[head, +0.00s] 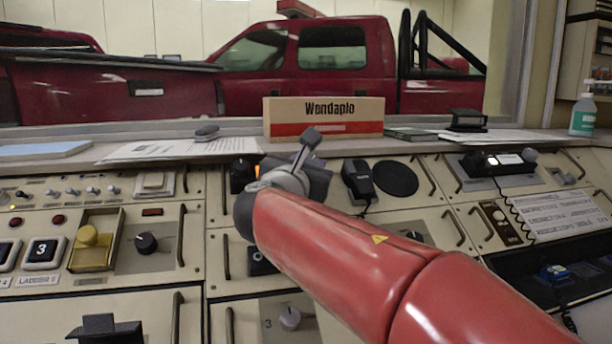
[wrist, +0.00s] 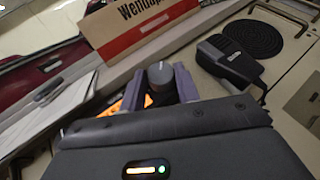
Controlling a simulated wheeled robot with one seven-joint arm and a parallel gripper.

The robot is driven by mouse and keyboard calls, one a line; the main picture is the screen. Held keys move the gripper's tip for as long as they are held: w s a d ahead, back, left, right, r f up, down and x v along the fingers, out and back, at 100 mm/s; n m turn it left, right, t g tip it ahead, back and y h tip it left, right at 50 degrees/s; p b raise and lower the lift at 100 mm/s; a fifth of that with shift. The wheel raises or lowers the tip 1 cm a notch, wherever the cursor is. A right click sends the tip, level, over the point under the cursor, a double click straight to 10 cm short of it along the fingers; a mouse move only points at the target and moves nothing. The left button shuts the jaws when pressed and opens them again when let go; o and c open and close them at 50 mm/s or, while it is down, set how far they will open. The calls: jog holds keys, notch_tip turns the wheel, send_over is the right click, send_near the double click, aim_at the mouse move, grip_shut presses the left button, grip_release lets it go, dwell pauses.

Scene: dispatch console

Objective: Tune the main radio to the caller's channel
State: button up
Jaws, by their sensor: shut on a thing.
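My gripper (wrist: 161,84) is shut on a grey round knob (wrist: 160,72), which shows between its two fingers in the wrist view. An orange-lit display (wrist: 131,98) shows just left of the fingers, partly covered, and I cannot read it. In the head view my gripper (head: 312,178) is at the upper middle console panel, and my red arm hides much of that panel. A sliver of the orange display (head: 257,170) shows left of the gripper there. The knob's pointer position cannot be told.
A black hand microphone (head: 358,178) and a round speaker grille (head: 396,179) lie right of my gripper. A "Wendaplo" box (head: 324,129) stands on the ledge behind. Papers (head: 180,149) lie on the ledge.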

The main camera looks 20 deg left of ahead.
jog(key=n+y+b, duration=0.3)
jog(key=n+y, duration=0.1)
jog(key=shift+d+f, duration=0.35)
jog(key=shift+w+r+n+g+y+b, duration=0.15)
jog(key=shift+n+g+y+b, duration=0.15)
jog(key=shift+n+y+b, duration=0.85)
jog(key=shift+r+y, duration=0.1)
jog(key=shift+y, duration=0.25)
jog(key=o, duration=1)
jog(key=shift+c, duration=0.2)
jog(key=shift+d, duration=0.1)
jog(key=b+v, duration=0.1)
jog(key=v, duration=0.7)
jog(key=shift+r, duration=0.15)
